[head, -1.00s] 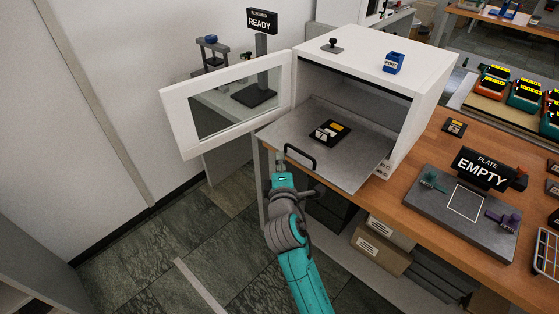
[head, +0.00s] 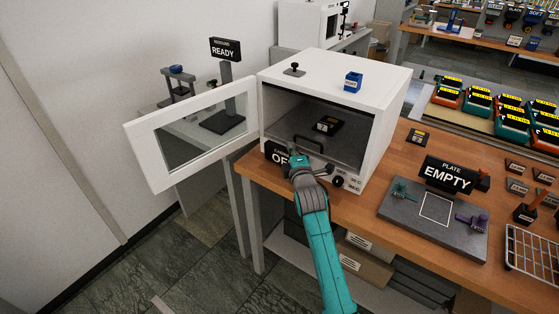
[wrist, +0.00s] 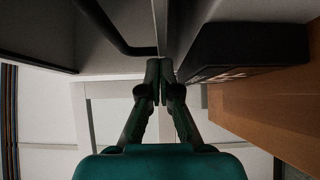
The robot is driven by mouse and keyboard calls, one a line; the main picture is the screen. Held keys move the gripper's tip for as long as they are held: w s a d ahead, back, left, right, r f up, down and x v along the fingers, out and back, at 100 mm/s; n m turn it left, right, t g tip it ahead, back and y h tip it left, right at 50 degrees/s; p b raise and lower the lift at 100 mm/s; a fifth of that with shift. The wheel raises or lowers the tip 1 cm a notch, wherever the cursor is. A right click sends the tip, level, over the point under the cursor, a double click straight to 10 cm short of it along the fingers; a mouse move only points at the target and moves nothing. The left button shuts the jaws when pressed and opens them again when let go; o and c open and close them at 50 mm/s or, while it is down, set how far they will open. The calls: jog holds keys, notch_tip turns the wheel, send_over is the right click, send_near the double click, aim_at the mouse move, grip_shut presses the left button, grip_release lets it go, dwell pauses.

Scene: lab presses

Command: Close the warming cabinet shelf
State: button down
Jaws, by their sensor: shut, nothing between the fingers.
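The white warming cabinet (head: 385,115) stands on the wooden bench with its windowed door (head: 143,143) swung open to the left. Its grey shelf (head: 283,125) lies inside the cabinet, with its front edge close to the opening. A dark handle (head: 308,145) is on the shelf front, and a small black and orange item (head: 327,124) rests on the shelf. My gripper (head: 295,158) is at the shelf front by the handle. In the wrist view, my shut fingertips (wrist: 160,72) are at the shelf's front edge, beside the dark handle (wrist: 105,30); contact is unclear.
A black sign reading "OF", partly hidden, (head: 277,154) stands below the opening, close to my gripper. A knob (head: 338,182) is on the cabinet's lower front. A grey plate station with an "EMPTY" sign (head: 448,177) is to the right. A "READY" sign (head: 223,49) stands behind the door.

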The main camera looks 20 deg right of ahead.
aim_at(299, 143)
jog(key=w+d, duration=0.2)
jog(key=shift+d, duration=0.35)
jog(key=shift+w+d+r, duration=0.1)
jog(key=shift+d+r, duration=0.05)
jog(key=shift+d, duration=0.15)
